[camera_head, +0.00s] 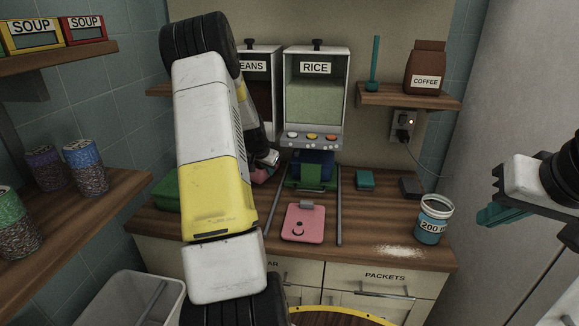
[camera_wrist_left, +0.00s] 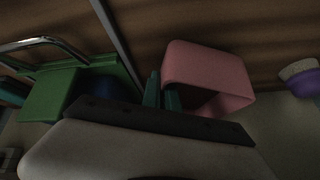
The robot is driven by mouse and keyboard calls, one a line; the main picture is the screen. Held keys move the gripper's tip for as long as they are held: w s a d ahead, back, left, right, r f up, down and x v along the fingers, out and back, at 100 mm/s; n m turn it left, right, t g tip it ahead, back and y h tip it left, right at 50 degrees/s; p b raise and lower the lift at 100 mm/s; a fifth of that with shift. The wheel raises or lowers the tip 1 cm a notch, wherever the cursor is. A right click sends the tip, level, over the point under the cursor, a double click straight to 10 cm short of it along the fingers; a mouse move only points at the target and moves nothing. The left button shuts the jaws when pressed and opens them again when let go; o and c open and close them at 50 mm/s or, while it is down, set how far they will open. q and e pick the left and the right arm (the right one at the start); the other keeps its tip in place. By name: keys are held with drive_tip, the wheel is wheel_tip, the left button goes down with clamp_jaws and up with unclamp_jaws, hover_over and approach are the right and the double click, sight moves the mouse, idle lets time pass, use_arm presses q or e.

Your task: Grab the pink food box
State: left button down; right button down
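The pink food box (camera_wrist_left: 222,70) is an open, hollow box with its opening turned partly toward the left wrist camera. In the head view only a small part of the pink box (camera_head: 259,175) shows beside my left arm, at the back of the counter. My left gripper (camera_wrist_left: 162,95) has its two teal fingers close together, one on each side of a box wall, and appears shut on it. A flat pink lid (camera_head: 303,224) lies on the counter between two metal rails. My right gripper (camera_head: 499,214) is at the right, away from the box; its finger gap is unclear.
A green holder with a blue box (camera_head: 313,165) stands beside the pink box, below the rice dispenser (camera_head: 315,98). A green container (camera_head: 167,192) is at left. A blue jar (camera_head: 433,220) and spilled white grains (camera_head: 399,251) are at the counter's right.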

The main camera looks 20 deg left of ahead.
use_arm(q)
drive_tip(key=s+d+r, duration=0.1)
drive_tip(key=s+r, duration=0.5)
drive_tip(key=s, duration=0.6)
drive_tip(key=shift+s+d+r, duration=0.15)
drive_tip(key=shift+d+r, duration=0.2)
